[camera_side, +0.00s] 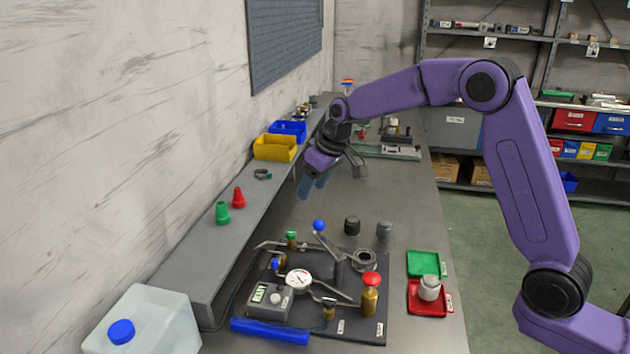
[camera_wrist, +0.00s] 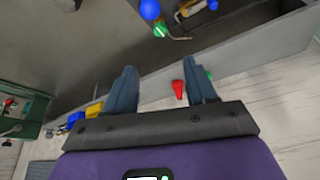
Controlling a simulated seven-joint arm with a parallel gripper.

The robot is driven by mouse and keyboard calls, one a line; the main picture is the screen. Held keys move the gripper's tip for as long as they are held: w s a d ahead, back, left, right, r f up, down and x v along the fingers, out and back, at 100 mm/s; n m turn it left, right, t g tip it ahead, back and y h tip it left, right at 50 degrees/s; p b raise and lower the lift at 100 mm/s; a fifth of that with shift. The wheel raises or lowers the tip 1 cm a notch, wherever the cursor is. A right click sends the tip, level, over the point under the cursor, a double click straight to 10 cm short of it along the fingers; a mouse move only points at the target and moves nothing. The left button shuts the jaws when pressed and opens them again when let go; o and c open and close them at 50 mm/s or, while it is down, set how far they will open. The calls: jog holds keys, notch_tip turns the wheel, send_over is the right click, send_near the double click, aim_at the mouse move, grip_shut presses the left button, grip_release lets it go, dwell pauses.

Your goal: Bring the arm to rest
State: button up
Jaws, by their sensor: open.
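My gripper (camera_side: 312,186) hangs from the purple arm above the workbench (camera_side: 385,195), beyond the black fixture board. Its blue-grey fingers point down and hold nothing that I can see. In the wrist view my gripper (camera_wrist: 165,88) shows two fingers spread well apart, with bare bench and shelf between and beyond them. A red cone (camera_wrist: 178,89) shows near the right finger, in the background on the shelf. The fingers touch nothing that I can make out.
The fixture board (camera_side: 365,325) carries a gauge, valves and a blue-knobbed lever (camera_side: 319,226). Green (camera_side: 424,264) and red (camera_side: 414,303) trays lie to its right. The raised shelf (camera_side: 205,265) runs along the wall with yellow (camera_side: 274,147) and blue bins. A jug (camera_side: 150,325) stands front left.

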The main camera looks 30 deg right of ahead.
jog(key=shift+s+r, duration=0.15)
jog(key=shift+r, duration=0.3)
jog(key=shift+s, duration=0.1)
jog(key=s+a+n+g, duration=0.1)
jog(key=s+a+n, duration=0.1)
jog(key=s, duration=0.8)
jog(key=s+a+n+g, duration=0.1)
jog(key=s+n, duration=0.1)
jog(key=s, duration=0.8)
jog(key=s+d+n, duration=0.1)
jog(key=s+d, duration=0.2)
jog(key=s, duration=0.5)
jog(key=s+d+f+n+g, duration=0.1)
jog(key=s+d, duration=0.3)
jog(key=s, duration=0.4)
jog(key=s+d+f+n+g+h, duration=0.1)
jog(key=s+d, duration=0.3)
jog(key=s, duration=0.4)
jog(key=shift+f+n, duration=0.15)
jog(key=shift+n, duration=0.45)
